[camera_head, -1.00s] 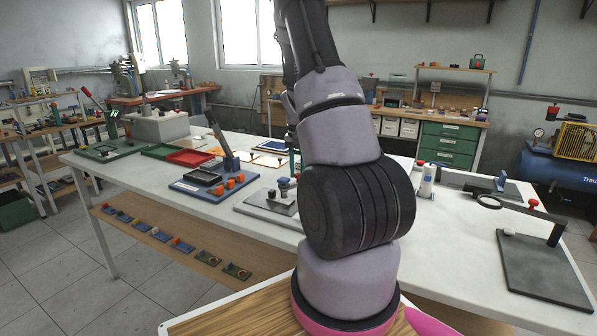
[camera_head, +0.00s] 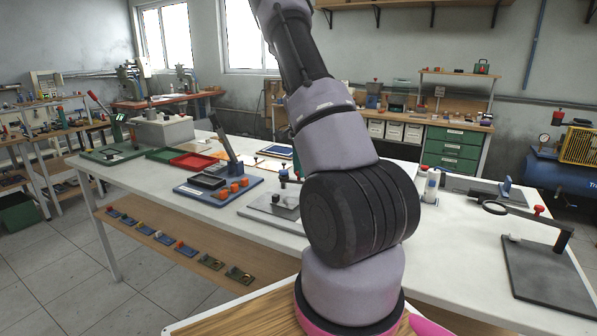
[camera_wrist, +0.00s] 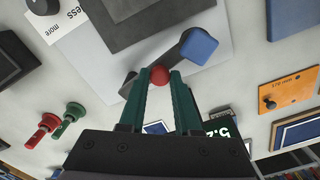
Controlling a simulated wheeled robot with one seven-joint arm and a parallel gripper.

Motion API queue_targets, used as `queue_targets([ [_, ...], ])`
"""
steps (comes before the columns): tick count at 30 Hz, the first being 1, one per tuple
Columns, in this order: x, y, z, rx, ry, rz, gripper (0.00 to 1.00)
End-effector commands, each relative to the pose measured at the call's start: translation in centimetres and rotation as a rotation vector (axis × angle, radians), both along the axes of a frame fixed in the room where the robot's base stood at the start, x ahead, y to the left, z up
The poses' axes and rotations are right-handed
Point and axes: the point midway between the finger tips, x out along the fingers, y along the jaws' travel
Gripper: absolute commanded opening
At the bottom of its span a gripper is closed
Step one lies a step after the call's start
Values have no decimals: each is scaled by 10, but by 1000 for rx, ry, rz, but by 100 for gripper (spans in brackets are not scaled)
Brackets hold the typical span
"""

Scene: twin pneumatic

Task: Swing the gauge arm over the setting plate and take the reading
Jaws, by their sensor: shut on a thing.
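In the wrist view, my gripper (camera_wrist: 160,84) has its two green fingers closed on a red ball knob (camera_wrist: 160,75). The knob sits on a dark gauge arm (camera_wrist: 176,58) with a blue block (camera_wrist: 199,46) at its upper right end. The gauge arm lies across the edge of a light grey base (camera_wrist: 105,72). A dark plate (camera_wrist: 165,14), probably the setting plate, lies on that base above the arm. My gripper is out of sight in the head view.
In the wrist view, a red knob (camera_wrist: 45,128) and a green knob (camera_wrist: 72,116) stand at left, and an orange plate (camera_wrist: 290,90) lies at right.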

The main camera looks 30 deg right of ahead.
Motion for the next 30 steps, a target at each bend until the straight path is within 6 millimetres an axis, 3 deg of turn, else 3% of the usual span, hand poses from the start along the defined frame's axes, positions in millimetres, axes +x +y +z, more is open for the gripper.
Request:
queue_targets([
  [15, 15, -21, 1, -1, -3, -364, 0],
  [30, 17, -27, 1, -1, -3, -448, 0],
])
